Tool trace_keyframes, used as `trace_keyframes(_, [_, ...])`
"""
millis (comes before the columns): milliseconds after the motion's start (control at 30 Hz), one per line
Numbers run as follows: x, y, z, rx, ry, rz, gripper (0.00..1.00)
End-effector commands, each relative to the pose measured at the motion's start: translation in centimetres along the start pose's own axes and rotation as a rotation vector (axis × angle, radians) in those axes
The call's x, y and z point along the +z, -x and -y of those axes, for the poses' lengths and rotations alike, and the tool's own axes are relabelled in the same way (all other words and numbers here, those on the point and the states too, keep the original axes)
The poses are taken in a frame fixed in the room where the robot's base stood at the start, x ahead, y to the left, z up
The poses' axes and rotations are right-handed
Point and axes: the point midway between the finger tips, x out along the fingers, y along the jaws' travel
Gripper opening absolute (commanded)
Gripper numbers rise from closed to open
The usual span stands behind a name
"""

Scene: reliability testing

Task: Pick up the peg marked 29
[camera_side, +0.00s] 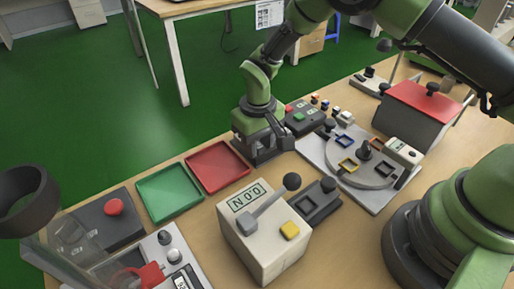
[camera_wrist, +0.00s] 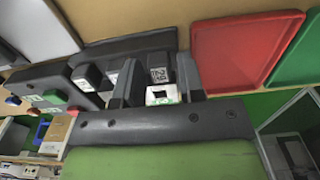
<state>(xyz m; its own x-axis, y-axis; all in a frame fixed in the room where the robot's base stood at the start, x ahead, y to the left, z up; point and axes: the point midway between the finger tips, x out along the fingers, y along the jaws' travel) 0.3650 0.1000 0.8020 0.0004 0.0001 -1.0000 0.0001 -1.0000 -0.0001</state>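The peg marked 29 (camera_wrist: 158,74) is a dark block with a white label, standing in a dark rack (camera_wrist: 125,45) in the wrist view. My gripper (camera_wrist: 157,82) is open, with one finger on each side of this peg in that view. I cannot tell whether either finger touches it. In the side view my gripper (camera_side: 265,138) is low over the back of the table beside the red tray, and it hides the peg. Other dark pegs (camera_wrist: 88,77) with white labels stand to the left of peg 29 in the wrist view.
The red tray (camera_side: 218,167) and green tray (camera_side: 169,193) are empty. A control box (camera_side: 303,119) with coloured buttons stands close right of my gripper. A cream box with a lever (camera_side: 262,232) stands in front. A round fixture (camera_side: 364,169) is at the right.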

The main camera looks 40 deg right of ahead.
Motion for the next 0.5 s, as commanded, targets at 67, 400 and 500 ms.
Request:
trace_keyframes(67, [0.0, -0.01, 0.0, 0.0, 0.0, 0.0, 0.36])
trace_keyframes(400, [0.0, 0.0, 0.0, 0.0, 0.0, 0.0, 0.03])
trace_keyframes(500, [-0.01, 0.13, 0.0, 0.0, 0.0, 0.0, 0.03])
